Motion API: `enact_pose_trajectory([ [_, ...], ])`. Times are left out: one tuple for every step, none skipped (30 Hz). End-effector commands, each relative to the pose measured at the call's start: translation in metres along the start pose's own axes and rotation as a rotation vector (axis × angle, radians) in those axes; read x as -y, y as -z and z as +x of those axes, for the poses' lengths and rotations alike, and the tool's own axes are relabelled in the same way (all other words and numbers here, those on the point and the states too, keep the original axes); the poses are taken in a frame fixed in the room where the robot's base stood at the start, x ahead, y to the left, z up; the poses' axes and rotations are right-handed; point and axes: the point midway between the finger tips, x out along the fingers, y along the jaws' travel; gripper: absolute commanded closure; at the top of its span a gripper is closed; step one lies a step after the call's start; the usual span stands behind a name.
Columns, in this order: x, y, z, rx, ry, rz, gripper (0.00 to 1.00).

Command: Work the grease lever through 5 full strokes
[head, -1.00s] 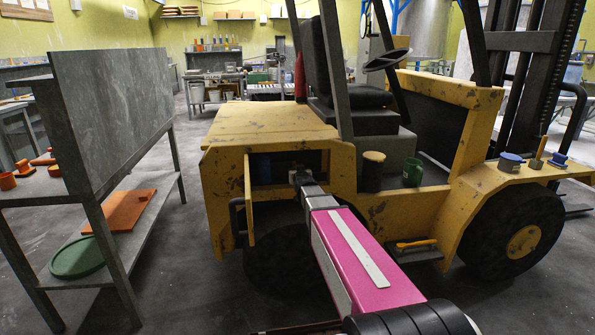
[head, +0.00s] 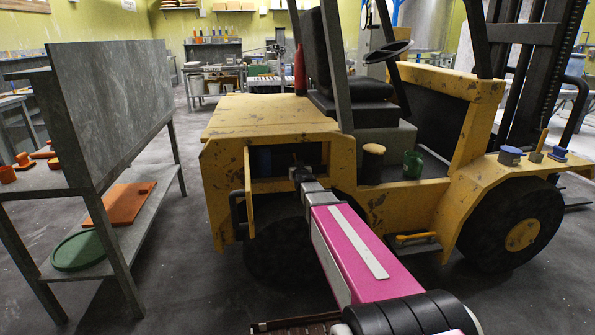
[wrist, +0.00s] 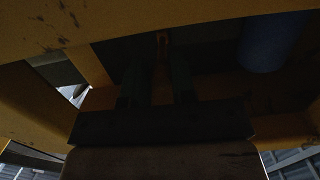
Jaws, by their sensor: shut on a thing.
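My gripper (head: 296,172) reaches into the open side compartment of a worn yellow forklift (head: 262,121). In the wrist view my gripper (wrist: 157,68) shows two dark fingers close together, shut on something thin. A small brownish piece (wrist: 162,42) shows between and beyond the fingertips; it looks like part of the grease lever, but the picture is too dark to be sure. The lever's length and pivot are hidden by the fingers and shadow. A blue cylinder (wrist: 270,42) stands to the right of the fingers, apart from them.
The yellow compartment door (head: 249,195) stands open just left of my arm. A yellow panel edge (wrist: 120,22) crosses above the fingers. A grey workbench (head: 110,100) stands at the left, with open floor between it and the forklift.

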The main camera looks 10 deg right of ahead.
Motion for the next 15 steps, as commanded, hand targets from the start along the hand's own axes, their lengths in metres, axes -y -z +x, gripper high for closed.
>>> enact_pose_trajectory([
  [0.000,0.007,0.000,-0.006,0.000,0.000,0.91],
  [0.000,0.011,-0.001,-0.006,0.000,0.000,0.91],
  [0.000,0.015,-0.001,-0.006,0.000,0.000,0.91],
  [0.000,0.018,-0.001,-0.006,0.000,0.000,0.91],
  [0.000,0.021,-0.001,-0.006,0.000,0.000,0.91],
  [0.000,0.024,-0.001,-0.007,0.000,0.000,0.91],
  [0.000,0.026,-0.001,-0.007,0.000,0.000,0.91],
  [0.000,0.028,-0.001,-0.007,0.000,0.000,0.91],
  [0.000,0.029,-0.001,-0.007,0.000,0.000,0.91],
  [0.000,0.029,-0.001,-0.007,0.000,0.000,0.91],
  [0.000,0.029,-0.001,-0.006,0.000,0.000,0.91],
  [0.000,0.029,-0.001,-0.006,0.000,0.000,0.91],
  [0.000,0.029,-0.002,-0.006,0.000,0.000,0.91],
  [0.000,0.029,-0.002,-0.006,0.000,0.000,0.91],
  [0.000,0.029,-0.002,-0.007,0.000,0.000,0.91],
])
